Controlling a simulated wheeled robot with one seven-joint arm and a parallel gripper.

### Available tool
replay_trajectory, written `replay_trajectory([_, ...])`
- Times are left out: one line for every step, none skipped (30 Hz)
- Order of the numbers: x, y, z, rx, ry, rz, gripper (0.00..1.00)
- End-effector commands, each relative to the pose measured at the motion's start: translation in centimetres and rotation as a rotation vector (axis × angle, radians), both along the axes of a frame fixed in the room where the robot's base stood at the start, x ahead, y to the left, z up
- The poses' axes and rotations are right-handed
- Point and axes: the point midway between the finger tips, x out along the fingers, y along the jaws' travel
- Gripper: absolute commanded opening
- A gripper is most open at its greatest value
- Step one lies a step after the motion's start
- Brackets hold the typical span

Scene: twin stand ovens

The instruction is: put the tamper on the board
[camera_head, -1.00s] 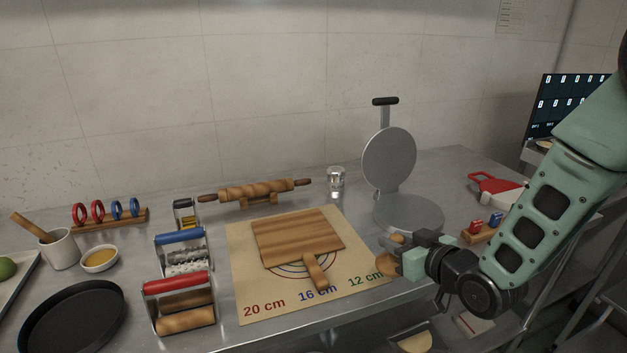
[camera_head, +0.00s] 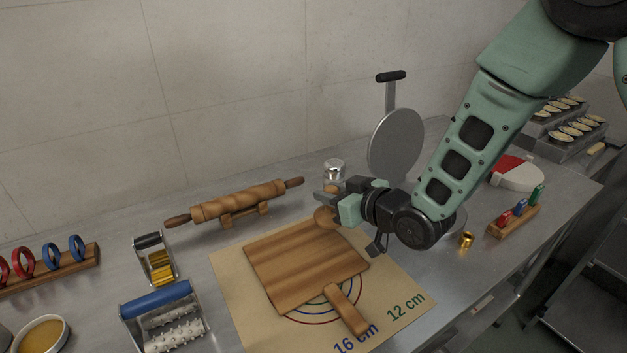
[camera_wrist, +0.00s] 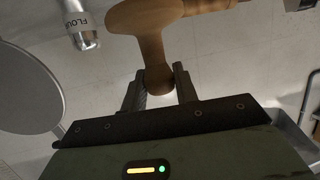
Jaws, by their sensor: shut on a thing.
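The wooden tamper (camera_head: 324,217) is in my gripper (camera_head: 334,201) at the far right corner of the board in the head view. The wrist view shows the tamper (camera_wrist: 150,42) with its narrow rounded end between the two fingers of my gripper (camera_wrist: 158,76) and its wider end pointing away. The gripper is shut on it. The wooden board (camera_head: 300,262) lies flat on the printed mat, its handle toward the front. The tamper overlaps the board's far edge in the picture; its height above the board cannot be told.
A rolling pin on a stand (camera_head: 235,203) and a flour shaker (camera_head: 334,170) are behind the board. A round press with an upright lid (camera_head: 395,145) stands to the right behind my arm. A blue-handled roller (camera_head: 160,310) is at left. Most of the board is bare.

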Motion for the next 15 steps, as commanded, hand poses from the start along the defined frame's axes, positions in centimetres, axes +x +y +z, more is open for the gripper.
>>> replay_trajectory([0.0, 0.0, -0.1, 0.0, 0.0, 0.0, 0.02])
replay_trajectory([0.0, 0.0, -0.1, 0.0, 0.0, 0.0, 0.02])
replay_trajectory([0.0, 0.0, -0.2, 0.0, 0.0, 0.0, 0.02])
replay_trajectory([0.0, 0.0, -0.4, 0.0, 0.0, 0.0, 0.02])
replay_trajectory([0.0, 0.0, -0.5, 0.0, 0.0, 0.0, 0.02])
replay_trajectory([0.0, 0.0, -0.7, 0.0, 0.0, 0.0, 0.02])
replay_trajectory([0.0, 0.0, -0.9, 0.0, 0.0, 0.0, 0.02])
replay_trajectory([0.0, 0.0, -1.1, 0.0, 0.0, 0.0, 0.02])
replay_trajectory([0.0, 0.0, -1.5, -0.001, 0.001, 0.0, 0.02])
replay_trajectory([0.0, 0.0, -1.7, 0.0, 0.001, 0.0, 0.02])
replay_trajectory([0.0, 0.0, -2.0, -0.001, 0.002, 0.0, 0.02])
replay_trajectory([0.0, 0.0, -2.5, -0.001, 0.002, 0.0, 0.02])
replay_trajectory([0.0, 0.0, -2.8, -0.001, 0.002, 0.0, 0.02])
replay_trajectory([0.0, 0.0, -3.1, -0.001, 0.002, 0.0, 0.02])
replay_trajectory([0.0, 0.0, -3.5, 0.0, 0.001, 0.0, 0.02])
